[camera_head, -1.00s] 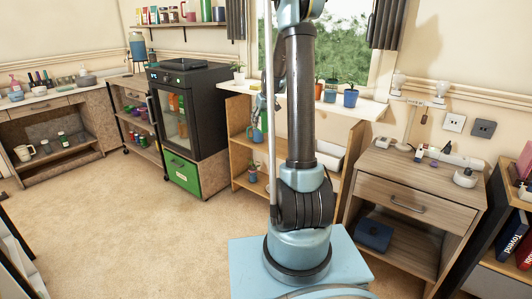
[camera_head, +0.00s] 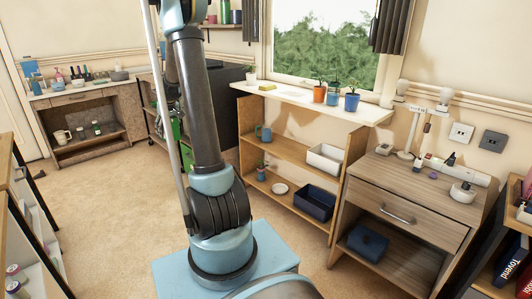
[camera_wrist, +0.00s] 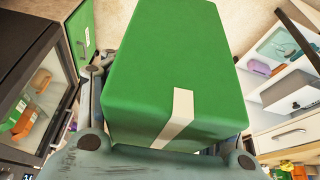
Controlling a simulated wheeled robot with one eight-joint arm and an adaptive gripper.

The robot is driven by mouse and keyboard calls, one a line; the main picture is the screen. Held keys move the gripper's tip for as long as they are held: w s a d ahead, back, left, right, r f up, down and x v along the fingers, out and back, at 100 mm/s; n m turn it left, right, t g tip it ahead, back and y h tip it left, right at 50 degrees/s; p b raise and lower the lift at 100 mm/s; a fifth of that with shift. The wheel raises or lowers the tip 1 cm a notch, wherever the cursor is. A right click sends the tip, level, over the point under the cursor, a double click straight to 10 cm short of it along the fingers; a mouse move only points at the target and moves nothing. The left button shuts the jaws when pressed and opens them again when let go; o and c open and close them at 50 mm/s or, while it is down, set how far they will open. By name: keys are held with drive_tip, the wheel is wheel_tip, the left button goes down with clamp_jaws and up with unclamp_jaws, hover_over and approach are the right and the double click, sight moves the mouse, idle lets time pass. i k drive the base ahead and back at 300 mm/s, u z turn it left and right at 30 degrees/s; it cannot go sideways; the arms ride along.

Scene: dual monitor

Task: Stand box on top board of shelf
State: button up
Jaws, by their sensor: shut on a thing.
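A plain green box (camera_wrist: 175,70) with a pale strip of tape fills the middle of the wrist view. My gripper (camera_wrist: 165,118) is shut on it, with a finger on either side. In the head view the arm hides most of the gripper and box; green patches show beside it, but I cannot tell which is the box. The wooden shelf (camera_head: 289,148) stands under the window, right of my arm. Its white top board (camera_head: 300,98) has bare room left of several small plant pots (camera_head: 333,92).
Right of the shelf stands a wooden drawer cabinet (camera_head: 400,205) with a lamp (camera_head: 411,130) on it. A black glass-front cabinet (camera_head: 228,92) stands left of the shelf. A white storage unit (camera_wrist: 285,100) is on the wrist view's right. Carpet (camera_head: 105,195) is open at left.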

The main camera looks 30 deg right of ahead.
sight(291, 149)
drive_tip(key=u, duration=0.5)
drive_tip(key=i, duration=1.4)
drive_tip(key=z, duration=1.4)
